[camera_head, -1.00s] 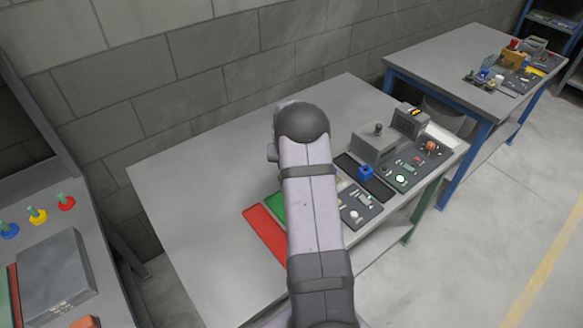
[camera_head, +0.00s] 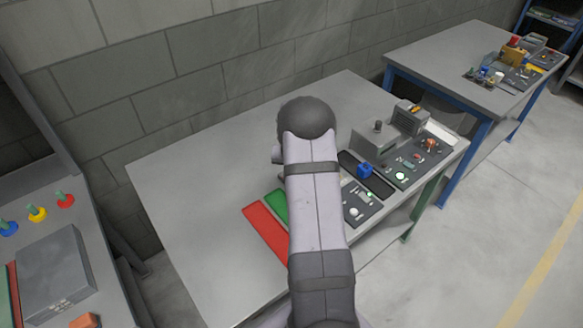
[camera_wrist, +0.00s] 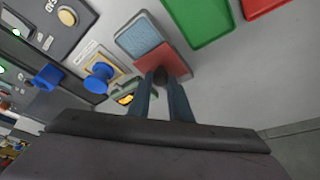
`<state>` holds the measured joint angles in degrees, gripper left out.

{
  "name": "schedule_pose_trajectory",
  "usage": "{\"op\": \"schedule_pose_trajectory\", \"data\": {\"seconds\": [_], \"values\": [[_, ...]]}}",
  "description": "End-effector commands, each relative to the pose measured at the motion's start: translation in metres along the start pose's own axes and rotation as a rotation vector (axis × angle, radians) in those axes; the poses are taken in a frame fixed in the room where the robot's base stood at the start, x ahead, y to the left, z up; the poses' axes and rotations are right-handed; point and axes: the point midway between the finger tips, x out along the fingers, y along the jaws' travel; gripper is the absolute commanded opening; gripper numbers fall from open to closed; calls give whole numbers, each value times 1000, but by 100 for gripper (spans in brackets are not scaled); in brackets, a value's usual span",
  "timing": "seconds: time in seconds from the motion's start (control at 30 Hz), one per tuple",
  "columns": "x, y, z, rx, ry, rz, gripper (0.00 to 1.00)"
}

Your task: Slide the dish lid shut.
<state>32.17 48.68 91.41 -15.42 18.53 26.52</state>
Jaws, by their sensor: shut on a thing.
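A flat red lid (camera_wrist: 176,63) covers the part nearer my gripper, so the dish stands partly open. My gripper (camera_wrist: 160,79) has its two fingers on either side of a dark round knob (camera_wrist: 160,74) on the lid and is shut on it. In the head view my own arm hides the dish, the lid and my gripper.
A green mat (camera_wrist: 197,18) and a red mat (camera_head: 266,233) lie close to the dish. A blue knob on a yellow-edged plate (camera_wrist: 99,77) and control panels stand on the other side. The bench's left part (camera_head: 190,190) is clear.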

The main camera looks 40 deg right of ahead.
Motion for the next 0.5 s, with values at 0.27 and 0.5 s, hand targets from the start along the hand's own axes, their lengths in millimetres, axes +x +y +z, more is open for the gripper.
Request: {"op": "schedule_pose_trajectory", "data": {"seconds": [0.27,0.5], "values": [[-12,32,29,1,-1,1,0],[-14,39,36,1,-2,2,0]]}}
